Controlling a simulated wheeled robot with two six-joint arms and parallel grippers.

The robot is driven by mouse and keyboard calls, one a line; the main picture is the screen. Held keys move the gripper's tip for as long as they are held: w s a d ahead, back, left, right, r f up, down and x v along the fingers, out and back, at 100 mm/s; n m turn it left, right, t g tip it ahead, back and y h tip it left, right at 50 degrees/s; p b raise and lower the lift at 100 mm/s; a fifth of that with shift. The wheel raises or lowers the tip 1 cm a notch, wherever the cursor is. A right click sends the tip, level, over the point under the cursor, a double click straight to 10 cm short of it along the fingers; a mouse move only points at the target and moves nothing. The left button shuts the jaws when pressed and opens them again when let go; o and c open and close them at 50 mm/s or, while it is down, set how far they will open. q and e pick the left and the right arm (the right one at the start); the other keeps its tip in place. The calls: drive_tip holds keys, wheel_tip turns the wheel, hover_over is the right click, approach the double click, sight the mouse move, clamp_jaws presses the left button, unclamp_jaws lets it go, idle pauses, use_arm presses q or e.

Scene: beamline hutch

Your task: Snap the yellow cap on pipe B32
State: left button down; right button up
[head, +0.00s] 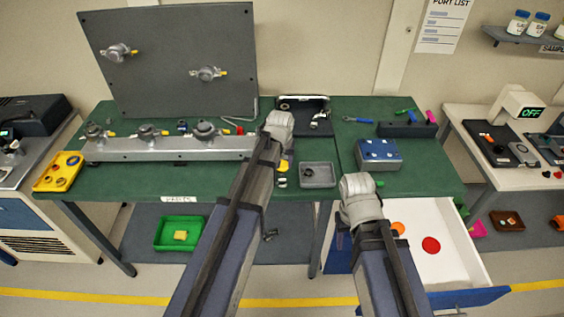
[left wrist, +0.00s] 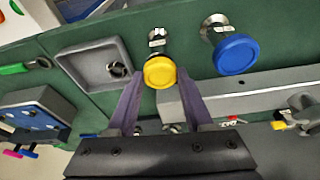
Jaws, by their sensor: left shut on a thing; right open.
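The yellow cap (left wrist: 160,73) is between the fingers of my left gripper (left wrist: 160,78), which is shut on it. My right gripper (head: 357,184) is open and empty near the table's front edge.
A grey tray (head: 318,184) and a blue box (head: 379,167) stand to the right of the cap. A grey rail (head: 165,155) with valves runs along the left. A yellow bin (head: 47,184) stands far left.

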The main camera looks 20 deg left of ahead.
use_arm(q)
drive_tip(key=shift+f+b, duration=0.55)
drive_tip(key=shift+f, duration=0.05)
idle(0.4)
drive_tip(key=shift+c, duration=1.1)
unclamp_jaws()
drive_tip(key=shift+r, duration=0.15)
